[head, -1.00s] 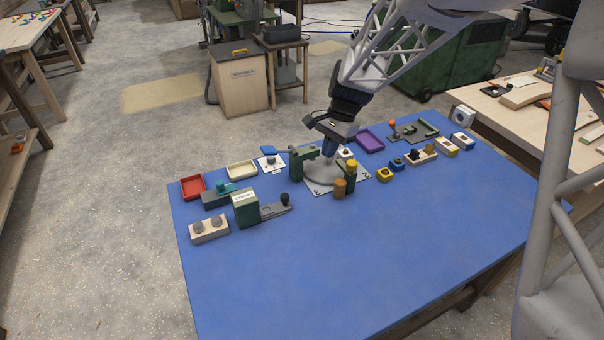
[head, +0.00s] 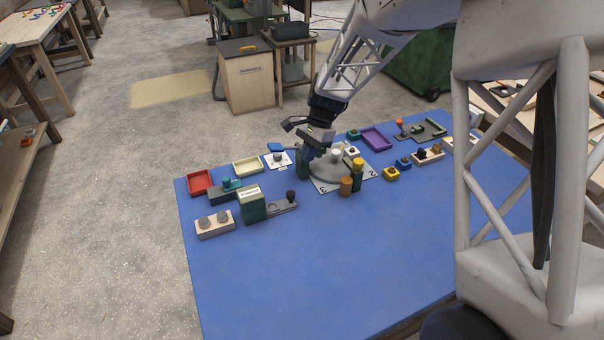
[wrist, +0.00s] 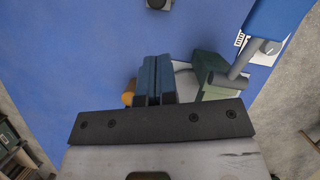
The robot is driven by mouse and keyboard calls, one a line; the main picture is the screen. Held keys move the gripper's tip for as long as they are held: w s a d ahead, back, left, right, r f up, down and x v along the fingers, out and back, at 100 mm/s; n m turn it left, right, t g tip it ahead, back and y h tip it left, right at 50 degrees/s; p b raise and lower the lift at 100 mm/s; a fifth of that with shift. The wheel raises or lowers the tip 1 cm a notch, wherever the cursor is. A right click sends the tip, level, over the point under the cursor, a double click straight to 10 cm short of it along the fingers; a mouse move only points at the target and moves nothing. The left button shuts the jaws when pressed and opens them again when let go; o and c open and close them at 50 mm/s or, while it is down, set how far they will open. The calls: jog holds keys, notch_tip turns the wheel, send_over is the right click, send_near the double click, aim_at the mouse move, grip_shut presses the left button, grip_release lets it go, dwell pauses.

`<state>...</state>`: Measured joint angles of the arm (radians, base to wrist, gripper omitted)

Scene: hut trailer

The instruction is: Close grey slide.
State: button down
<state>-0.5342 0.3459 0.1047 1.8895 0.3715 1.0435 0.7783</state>
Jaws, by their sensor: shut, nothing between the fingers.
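A grey slide (head: 281,207) with a dark knob (head: 291,196) sticks out to the right from a green block (head: 250,205) with a white label, on the blue table. The slide cannot be clearly made out in the wrist view.
The table's front (head: 320,270) is clear.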

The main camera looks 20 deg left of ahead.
send_near(280, 203)
jog(key=shift+w+d+f, duration=0.35)
jog(key=shift+d+f, duration=0.3)
jog(key=shift+f, duration=0.2)
jog(key=shift+w+d+f, duration=0.4)
jog(key=shift+d+f, duration=0.3)
jog(key=shift+f, duration=0.15)
jog(key=shift+s+a, duration=2.3)
jog(key=shift+s, duration=0.05)
jog(key=v, duration=1)
jog(key=shift+r, duration=0.1)
